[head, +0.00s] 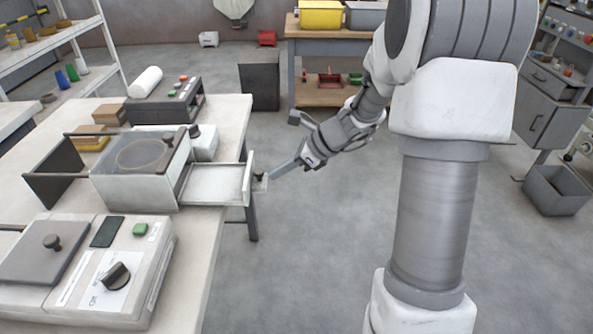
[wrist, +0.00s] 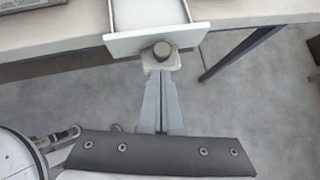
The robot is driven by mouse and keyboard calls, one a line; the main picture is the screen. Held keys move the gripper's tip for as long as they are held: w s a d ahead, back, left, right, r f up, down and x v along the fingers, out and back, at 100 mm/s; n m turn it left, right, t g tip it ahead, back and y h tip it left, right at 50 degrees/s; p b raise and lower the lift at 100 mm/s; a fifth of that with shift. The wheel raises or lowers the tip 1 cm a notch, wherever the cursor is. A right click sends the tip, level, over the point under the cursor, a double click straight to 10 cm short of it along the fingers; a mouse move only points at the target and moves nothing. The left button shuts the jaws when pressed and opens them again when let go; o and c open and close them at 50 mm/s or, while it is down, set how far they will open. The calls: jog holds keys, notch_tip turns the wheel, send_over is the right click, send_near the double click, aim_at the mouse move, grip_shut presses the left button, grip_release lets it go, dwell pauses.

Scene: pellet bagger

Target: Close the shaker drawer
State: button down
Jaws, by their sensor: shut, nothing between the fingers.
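The shaker (head: 138,165) stands on the white table, a box with a round sieve window on top. Its white drawer (head: 212,183) sticks out to the right, past the table edge, and looks empty. In the wrist view the drawer front (wrist: 125,42) has a dark round knob (wrist: 161,50). My gripper (head: 267,177) is shut, with its fingertips at the knob. It also shows in the wrist view (wrist: 160,72), fingers together just below the knob. I cannot tell whether the tips touch it.
A control box with a black dial (head: 115,275) sits at the table's front. A switch box (head: 165,102) and a white roll (head: 146,82) are at the back. A grey bin (head: 556,190) is on the floor at right.

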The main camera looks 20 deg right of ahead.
jog(key=shift+w+a, duration=0.3)
jog(key=shift+a, duration=0.15)
jog(key=p, duration=0.2)
send_over(210, 186)
jog(key=shift+d, duration=0.1)
jog(key=shift+r, duration=0.1)
dwell(0.4)
